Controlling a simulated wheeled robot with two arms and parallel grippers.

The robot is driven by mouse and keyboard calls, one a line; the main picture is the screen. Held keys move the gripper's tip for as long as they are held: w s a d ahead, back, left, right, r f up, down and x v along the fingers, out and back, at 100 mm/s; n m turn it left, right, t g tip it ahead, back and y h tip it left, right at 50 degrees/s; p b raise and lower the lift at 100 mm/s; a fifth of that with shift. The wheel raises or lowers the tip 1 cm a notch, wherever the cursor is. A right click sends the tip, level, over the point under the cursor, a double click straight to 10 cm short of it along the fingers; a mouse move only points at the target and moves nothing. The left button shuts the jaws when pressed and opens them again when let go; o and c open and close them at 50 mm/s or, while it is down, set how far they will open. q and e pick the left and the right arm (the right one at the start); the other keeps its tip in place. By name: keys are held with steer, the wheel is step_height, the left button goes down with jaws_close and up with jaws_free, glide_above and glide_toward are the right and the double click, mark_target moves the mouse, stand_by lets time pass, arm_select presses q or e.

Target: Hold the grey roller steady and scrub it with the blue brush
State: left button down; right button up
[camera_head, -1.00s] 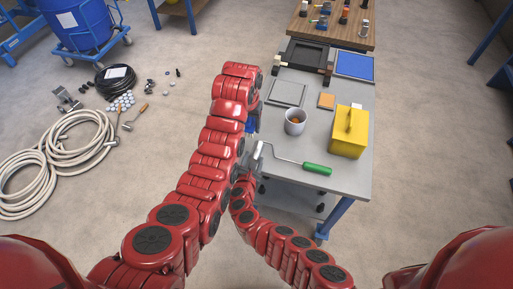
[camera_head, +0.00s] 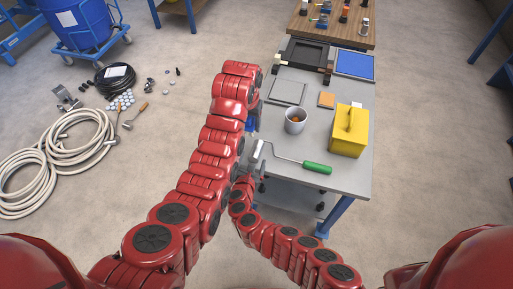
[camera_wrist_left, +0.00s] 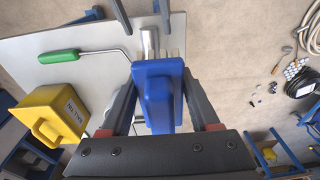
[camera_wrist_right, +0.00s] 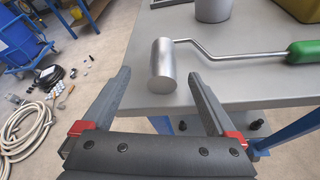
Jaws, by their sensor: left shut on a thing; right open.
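The grey roller (camera_head: 258,150) lies at the left edge of the grey table, its bent wire running to a green handle (camera_head: 317,167). In the right wrist view the roller (camera_wrist_right: 162,66) lies ahead between the fingertips of my open, empty right gripper (camera_wrist_right: 159,82); the fingers do not grip it. My left gripper (camera_wrist_left: 157,84) is shut on the blue brush (camera_wrist_left: 157,92). In the left wrist view the brush's pale bristles appear close to the roller (camera_wrist_left: 150,42); whether they touch is unclear. In the head view my left arm mostly hides the brush (camera_head: 251,125).
The grey table (camera_head: 345,185) also carries a cup (camera_head: 295,120), a yellow box (camera_head: 349,130), a grey flat plate (camera_head: 287,92) and an orange square (camera_head: 326,100). A blue-framed pad (camera_head: 355,63) is at the back. Coiled hose (camera_head: 85,150) lies on the floor left.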

steer(key=v, duration=1)
steer(key=shift+s, duration=0.25)
steer(key=shift+r, duration=0.1)
arm_select(q)
steer(key=shift+f, duration=0.15)
arm_select(e)
steer(key=v, duration=0.6)
steer(key=shift+a, duration=0.1)
steer(key=shift+w, duration=0.1)
